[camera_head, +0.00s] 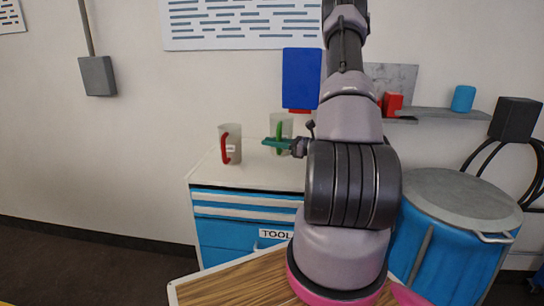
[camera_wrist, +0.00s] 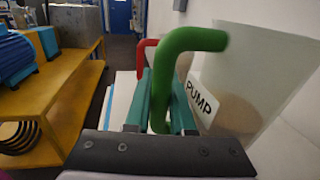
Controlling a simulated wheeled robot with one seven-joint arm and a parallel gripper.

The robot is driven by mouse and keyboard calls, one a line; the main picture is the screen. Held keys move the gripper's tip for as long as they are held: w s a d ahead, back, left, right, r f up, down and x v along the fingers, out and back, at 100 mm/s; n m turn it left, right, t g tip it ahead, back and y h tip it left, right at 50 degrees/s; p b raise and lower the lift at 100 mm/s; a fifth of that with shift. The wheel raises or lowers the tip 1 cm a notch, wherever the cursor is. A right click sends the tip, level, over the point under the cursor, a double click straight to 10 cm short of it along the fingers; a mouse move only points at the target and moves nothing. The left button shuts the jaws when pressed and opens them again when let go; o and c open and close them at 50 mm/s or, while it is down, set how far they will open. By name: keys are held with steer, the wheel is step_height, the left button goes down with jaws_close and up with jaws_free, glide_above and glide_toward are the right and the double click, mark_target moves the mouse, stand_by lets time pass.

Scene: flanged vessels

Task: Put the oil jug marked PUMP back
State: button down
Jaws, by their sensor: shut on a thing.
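The oil jug marked PUMP (camera_wrist: 245,75) is a pale, translucent jug with a green handle (camera_wrist: 190,40). My gripper (camera_wrist: 165,100) is shut on that green handle in the wrist view, and the PUMP label faces the camera. In the head view the jug (camera_head: 287,124) is at the back of the white cabinet top, with my gripper (camera_head: 284,144) at its handle. I cannot tell whether its base touches the top. A second pale jug (camera_head: 236,146) with a red handle stands to its left on the cabinet; its label is too small to read.
The blue tool cabinet (camera_head: 225,230) has a bare white top left and front of the jugs. A blue panel (camera_head: 301,78) hangs on the wall behind. A grey shelf (camera_head: 440,113) holds red and blue items. A lidded blue drum (camera_head: 455,240) stands at right.

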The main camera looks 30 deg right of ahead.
steer(key=shift+f, duration=2.3)
steer(key=shift+f, duration=0.15)
steer(key=c, duration=0.8)
jaws_free()
steer(key=shift+o, duration=0.2)
